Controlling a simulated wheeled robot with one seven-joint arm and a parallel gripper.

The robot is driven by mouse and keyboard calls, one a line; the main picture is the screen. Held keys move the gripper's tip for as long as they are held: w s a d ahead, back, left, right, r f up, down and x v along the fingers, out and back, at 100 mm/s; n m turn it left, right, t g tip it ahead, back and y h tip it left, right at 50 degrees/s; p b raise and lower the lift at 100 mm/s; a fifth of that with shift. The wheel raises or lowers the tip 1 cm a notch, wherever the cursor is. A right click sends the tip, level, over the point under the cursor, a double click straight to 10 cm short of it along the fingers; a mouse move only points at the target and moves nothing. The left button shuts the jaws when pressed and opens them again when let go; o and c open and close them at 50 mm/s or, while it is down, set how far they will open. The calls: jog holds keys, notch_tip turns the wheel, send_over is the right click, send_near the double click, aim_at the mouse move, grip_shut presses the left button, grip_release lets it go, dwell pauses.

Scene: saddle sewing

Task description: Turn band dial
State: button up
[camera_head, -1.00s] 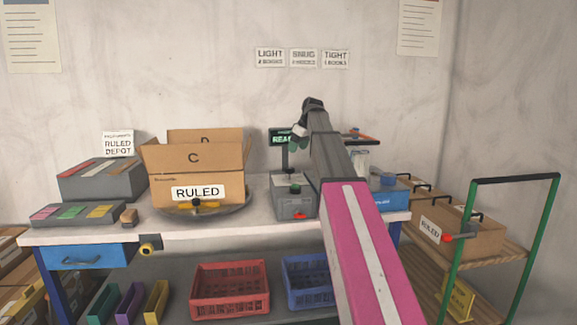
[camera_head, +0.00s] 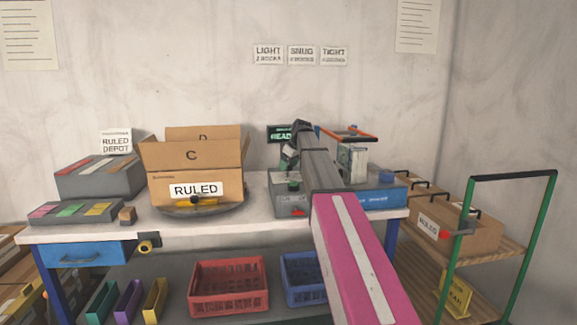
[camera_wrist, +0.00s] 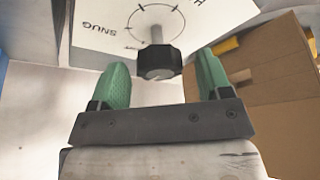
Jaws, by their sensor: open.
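The band dial is a black knob (camera_wrist: 160,63) on a pale stem, set against a white face (camera_wrist: 110,28) with a ring of marks and the word SNUG, in the wrist view. My gripper (camera_wrist: 162,70) is open, with one green finger on each side of the knob in the picture. Gaps show between the knob and both fingers. In the head view my gripper (camera_head: 289,158) is above the grey machine (camera_head: 289,201) on the bench, beside the dark screen (camera_head: 279,133). I cannot make out the dial there.
A cardboard box labelled RULED (camera_head: 165,178) stands on a round plate left of the machine. A blue tray (camera_head: 385,195) and a rack with an orange-red edge (camera_head: 350,136) are to the right. Red (camera_head: 229,299) and blue crates are below.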

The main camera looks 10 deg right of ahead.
jog(key=c, duration=0.9)
jog(key=m+h, duration=0.1)
jog(key=m, duration=0.1)
jog(key=m+t, duration=0.1)
jog(key=m, duration=0.2)
jog(key=shift+s+a+m+h, duration=0.1)
jog(key=shift+m+h, duration=0.2)
jog(key=shift+h, duration=0.1)
jog(key=m+h, duration=0.2)
jog(key=m, duration=0.4)
jog(key=shift+h, duration=0.3)
jog(key=o, duration=0.9)
